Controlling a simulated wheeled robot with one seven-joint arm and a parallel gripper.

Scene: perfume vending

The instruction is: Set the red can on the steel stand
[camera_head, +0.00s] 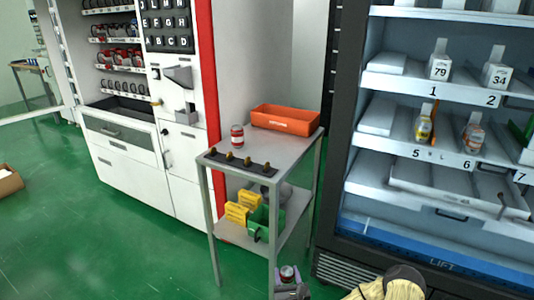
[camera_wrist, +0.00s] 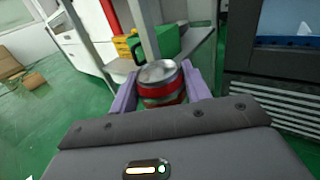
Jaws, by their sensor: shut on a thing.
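My gripper (camera_head: 290,287) is at the bottom of the head view, low and in front of the steel stand. Its purple fingers are shut on a red can (camera_head: 287,272). In the wrist view the can (camera_wrist: 162,88) is upright between the fingers, with a silver lid and a green band; its lower part is hidden. The steel stand (camera_head: 289,148) is a grey two-level table, its top well above and beyond my gripper. Its lower shelf and a leg show just behind the can in the wrist view (camera_wrist: 203,38).
On the stand top are another red-and-white can (camera_head: 237,138), an orange tray (camera_head: 285,119) and a dark strip with brass knobs (camera_head: 238,162). Yellow boxes (camera_head: 237,212) and a green bin (camera_head: 259,222) fill the lower shelf. A vending cabinet (camera_head: 342,215) stands close on the right.

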